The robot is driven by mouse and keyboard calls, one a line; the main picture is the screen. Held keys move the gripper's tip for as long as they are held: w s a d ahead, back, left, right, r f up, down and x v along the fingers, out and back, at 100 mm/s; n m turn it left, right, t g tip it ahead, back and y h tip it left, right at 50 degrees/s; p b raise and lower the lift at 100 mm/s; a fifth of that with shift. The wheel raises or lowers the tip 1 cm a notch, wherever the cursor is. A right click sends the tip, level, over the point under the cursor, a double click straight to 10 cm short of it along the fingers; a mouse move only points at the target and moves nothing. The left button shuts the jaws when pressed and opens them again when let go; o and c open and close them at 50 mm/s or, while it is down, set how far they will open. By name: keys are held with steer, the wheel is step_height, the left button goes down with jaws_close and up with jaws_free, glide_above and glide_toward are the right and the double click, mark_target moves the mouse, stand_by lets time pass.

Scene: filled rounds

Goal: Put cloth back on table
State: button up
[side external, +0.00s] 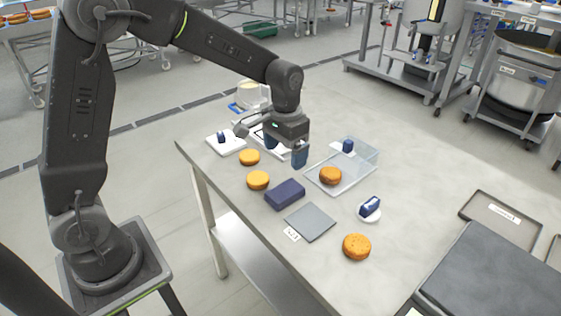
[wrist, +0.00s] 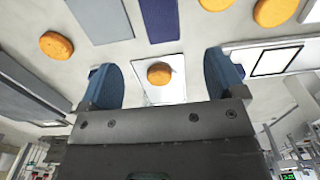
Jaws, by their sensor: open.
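A dark blue folded block, which looks like the cloth (side external: 285,193), lies flat on the table (side external: 408,227), left of a grey square mat (side external: 310,222). In the wrist view the cloth (wrist: 160,18) shows at the top edge, partly cut off. My gripper (side external: 285,150) is open and empty above the table, behind the cloth and left of the clear tray (side external: 341,185). Its two blue fingers stand apart in the wrist view (wrist: 162,80), with an orange round (wrist: 160,74) seen between them.
Other rounds stand at left (side external: 258,180) and front (side external: 356,247). A small white dish with a blue item (side external: 370,208) is right of the mat. A dark flat case (side external: 490,280) is at the right. The table's front middle is mostly clear.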

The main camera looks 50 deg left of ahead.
steer(key=s+r+t, duration=0.2)
steer(key=s+r, duration=0.3)
steer(key=s, duration=0.5)
steer(key=s+r+t, duration=0.3)
steer(key=s+r, duration=0.2)
steer(key=s, duration=0.6)
steer(key=shift+d+r+t, duration=0.3)
steer(key=shift+d+r, duration=0.1)
steer(key=shift+d, duration=0.05)
